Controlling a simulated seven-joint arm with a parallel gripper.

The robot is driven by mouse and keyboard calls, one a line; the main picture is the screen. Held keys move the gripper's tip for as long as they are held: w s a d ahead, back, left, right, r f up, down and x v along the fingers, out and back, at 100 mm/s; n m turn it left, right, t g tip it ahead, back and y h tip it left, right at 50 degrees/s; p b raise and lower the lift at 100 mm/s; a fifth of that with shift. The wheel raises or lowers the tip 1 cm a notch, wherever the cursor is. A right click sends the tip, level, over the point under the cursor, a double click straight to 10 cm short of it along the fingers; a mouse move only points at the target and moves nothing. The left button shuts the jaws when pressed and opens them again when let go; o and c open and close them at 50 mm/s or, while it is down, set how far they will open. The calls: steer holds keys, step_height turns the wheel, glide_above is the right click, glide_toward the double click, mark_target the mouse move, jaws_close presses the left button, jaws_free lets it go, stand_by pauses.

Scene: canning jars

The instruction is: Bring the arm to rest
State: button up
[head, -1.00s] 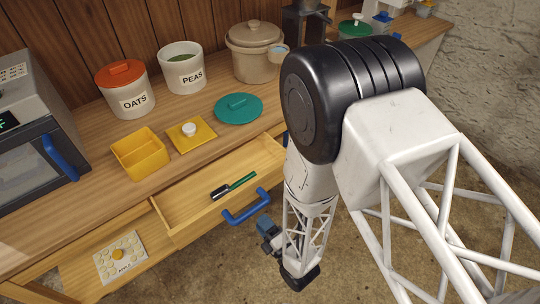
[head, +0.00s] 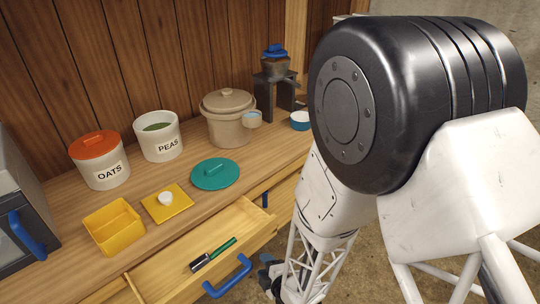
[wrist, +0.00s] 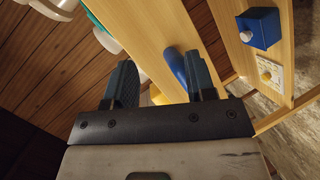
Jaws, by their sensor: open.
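My gripper (wrist: 160,82) is open in the wrist view, its two dark fingers well apart with nothing held between them. A blue bar, seemingly the drawer's handle (wrist: 175,68), shows beyond the fingers; I cannot tell how far off it is. In the head view my arm fills the right side, its large black joint near the camera. The arm's lower end hangs in front of the counter, right of the open drawer (head: 165,281), and the gripper's fingers are not clear there.
On the counter stand the OATS jar (head: 100,170), PEAS jar (head: 160,145), beige crock (head: 228,130), teal lid (head: 215,174), yellow box (head: 117,238) and yellow lid (head: 180,208). A green-handled tool (head: 213,254) lies in the drawer. A blue box (wrist: 262,30) shows in the wrist view.

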steer(key=w+d+r+m+g+h, duration=0.25)
steer(key=d+r+m, duration=0.3)
steer(key=r, duration=0.55)
steer(key=w+d+r+m+g+h, duration=0.1)
steer(key=d+r+m+h, duration=0.4)
steer(key=r, duration=0.6)
steer(key=s+d+r+m+g, duration=0.3)
steer(key=s+d+r+m, duration=0.1)
steer(key=s+r, duration=0.5)
steer(key=s+d+r+m+g, duration=0.3)
steer(key=s+d+r+m, duration=0.2)
steer(key=s+r, duration=0.4)
steer(key=shift+s+d+m, duration=0.2)
steer(key=shift+s+m, duration=0.25)
